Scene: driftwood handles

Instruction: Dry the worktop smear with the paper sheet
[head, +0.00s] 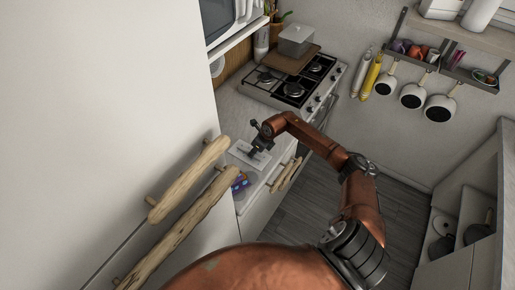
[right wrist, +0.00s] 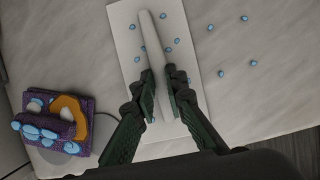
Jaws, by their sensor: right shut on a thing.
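The paper sheet (right wrist: 122,48) is a white rectangle lying on the pale grey worktop (right wrist: 285,35), with a raised white ridge along its middle. In the right wrist view my right gripper (right wrist: 160,84) is shut on that ridge, one dark finger on each side. The smear shows as small blue drops (right wrist: 221,73), several on the bare worktop right of the sheet and several within the sheet's outline. In the head view my right gripper (head: 258,147) is over the sheet (head: 241,149), hiding part of it. My left gripper is not in view.
A purple, orange and blue object (right wrist: 50,122) lies on the worktop left of the sheet; it also shows in the head view (head: 240,184). The gas hob (head: 292,88) is beyond. A tall white cabinet door with driftwood handles (head: 190,178) stands close at left.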

